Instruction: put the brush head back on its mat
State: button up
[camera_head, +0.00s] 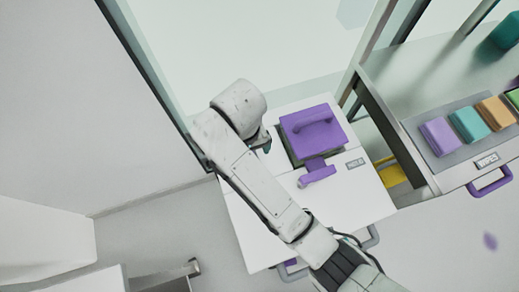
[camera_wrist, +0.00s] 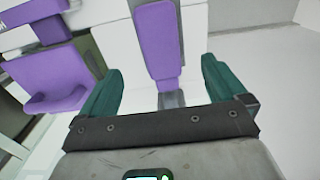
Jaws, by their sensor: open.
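I cannot clearly pick out a brush head or its mat. In the wrist view a long purple paddle-shaped piece (camera_wrist: 156,40) with a grey end stands beyond and between the teal fingers of my gripper (camera_wrist: 163,88). The fingers are apart, and nothing is visibly held. In the head view a small purple piece (camera_head: 317,173) lies beside the purple lid (camera_head: 312,128) on the white cabinet top; whether it is the same piece is unclear. In the head view my gripper (camera_head: 263,139) is mostly hidden by my arm, just left of the lid.
The white cabinet (camera_head: 348,205) has a label beside the lid. A trolley at right carries purple (camera_head: 440,136), teal (camera_head: 469,123) and orange (camera_head: 495,111) folded blocks on a grey tray (camera_head: 466,156). A wall stands at left.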

jog(key=shift+d, duration=0.1)
jog(key=s+d+f+m, duration=0.1)
jog(key=s+d, duration=0.5)
jog(key=d, duration=0.3)
jog(key=s+d+f+m, duration=0.1)
jog(key=s+d, duration=0.6)
jog(key=d, duration=0.3)
jog(key=s+d+f+m+t, duration=0.1)
jog(key=s+d+f, duration=0.1)
jog(key=s+d, duration=0.4)
jog(key=d, duration=0.3)
jog(key=shift+s+d+m, duration=0.3)
jog(key=shift+s+m, duration=0.1)
